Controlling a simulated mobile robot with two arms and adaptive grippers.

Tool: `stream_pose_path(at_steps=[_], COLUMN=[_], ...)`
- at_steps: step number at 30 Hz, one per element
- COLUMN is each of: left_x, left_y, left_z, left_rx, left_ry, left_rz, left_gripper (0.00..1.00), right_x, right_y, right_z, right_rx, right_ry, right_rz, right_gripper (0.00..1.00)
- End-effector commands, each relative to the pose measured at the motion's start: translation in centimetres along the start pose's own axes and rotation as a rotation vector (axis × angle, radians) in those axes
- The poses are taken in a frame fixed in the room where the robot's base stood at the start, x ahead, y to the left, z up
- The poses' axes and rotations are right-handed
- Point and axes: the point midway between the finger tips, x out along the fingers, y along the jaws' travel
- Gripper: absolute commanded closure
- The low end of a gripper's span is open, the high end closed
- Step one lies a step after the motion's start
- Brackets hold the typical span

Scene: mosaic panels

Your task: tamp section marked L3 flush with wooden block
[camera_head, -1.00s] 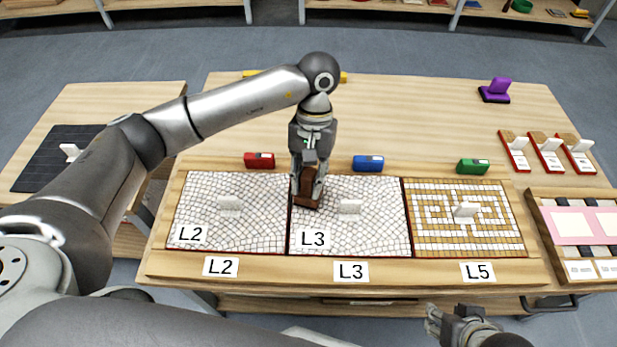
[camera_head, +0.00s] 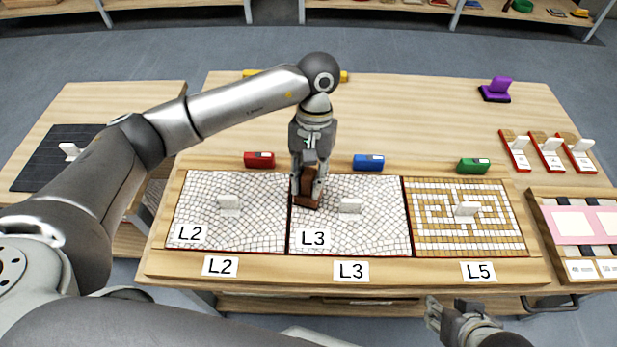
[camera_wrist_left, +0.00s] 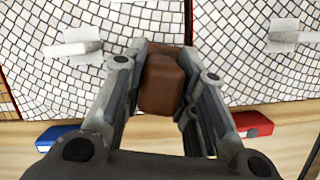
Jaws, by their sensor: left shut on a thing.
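The section marked L3 (camera_head: 375,228) is the middle mosaic panel, with small white irregular tiles and a white upright handle (camera_head: 350,206). My left gripper (camera_head: 308,188) is shut on the brown wooden block (camera_head: 307,202), at the upper left corner of L3, near the seam with L2. The block also shows between the fingers in the left wrist view (camera_wrist_left: 161,85). Its underside is hidden, so I cannot tell whether it touches the tiles. My right gripper (camera_head: 440,312) is in front of the table, empty; its fingers look apart.
Section L2 (camera_head: 260,190) lies left of L3, and the gold-and-white L5 panel (camera_head: 425,250) lies right. Red (camera_head: 259,160), blue (camera_head: 368,163) and green (camera_head: 473,166) boxes sit behind the panels. A purple object (camera_head: 496,90) stands at the back right.

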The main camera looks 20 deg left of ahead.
Motion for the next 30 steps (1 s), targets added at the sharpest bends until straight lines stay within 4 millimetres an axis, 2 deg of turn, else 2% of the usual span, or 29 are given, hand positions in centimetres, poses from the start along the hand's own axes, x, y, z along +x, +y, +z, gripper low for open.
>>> stream_pose_path(at_steps=[30], left_x=[0.34], left_y=[-0.01], left_z=[-0.06], left_rx=[0.0], left_ry=[-0.001], left_rz=[-0.001], left_gripper=[0.97], right_x=[0.26], right_y=[-0.13], right_z=[-0.93], right_rx=[-0.001], right_ry=[0.044], right_rz=[-0.002], right_gripper=[0.6])
